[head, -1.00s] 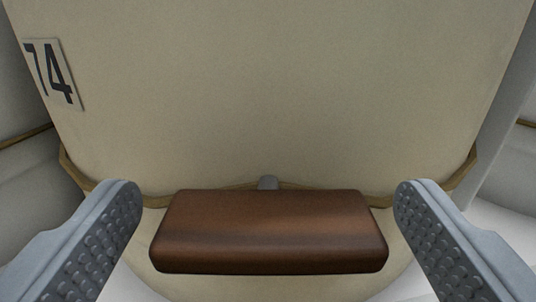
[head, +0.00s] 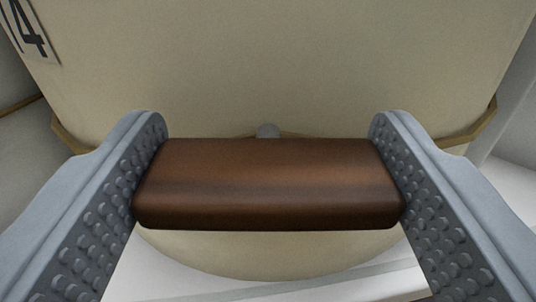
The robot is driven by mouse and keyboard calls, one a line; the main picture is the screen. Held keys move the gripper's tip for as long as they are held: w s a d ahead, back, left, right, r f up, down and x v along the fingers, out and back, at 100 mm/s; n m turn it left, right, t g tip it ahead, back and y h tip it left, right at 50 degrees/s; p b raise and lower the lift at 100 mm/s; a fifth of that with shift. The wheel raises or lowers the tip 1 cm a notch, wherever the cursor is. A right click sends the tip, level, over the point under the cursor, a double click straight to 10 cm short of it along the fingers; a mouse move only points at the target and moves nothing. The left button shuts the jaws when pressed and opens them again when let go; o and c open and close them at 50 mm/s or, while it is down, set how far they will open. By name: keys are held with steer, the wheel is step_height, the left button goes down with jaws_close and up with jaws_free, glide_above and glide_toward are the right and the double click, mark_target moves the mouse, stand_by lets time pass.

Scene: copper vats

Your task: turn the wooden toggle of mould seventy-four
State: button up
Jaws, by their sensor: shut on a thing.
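The brown wooden toggle (head: 268,185) lies crosswise in the middle of the head view, in front of a beige mould (head: 270,70). A plate with black digits (head: 28,35) sits on the mould at the upper left; its left side is cut off, and a 4 shows clearly. My gripper (head: 268,180) is shut on the toggle, with one grey studded finger against each end. The toggle's back side is hidden.
A brown-gold band (head: 468,134) runs around the mould and passes behind the toggle. Pale grey surfaces stand close on the left and right. A white surface (head: 190,279) shows below the mould.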

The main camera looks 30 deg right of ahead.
steer(key=m, duration=0.6)
steer(key=shift+s+d+m, duration=0.1)
steer(key=shift+d+m, duration=0.05)
steer(key=shift+m, duration=0.45)
stand_by(0.3)
steer(key=o, duration=1)
steer(key=v, duration=1.7)
steer(key=shift+s+f, duration=0.15)
steer(key=shift+s, duration=0.05)
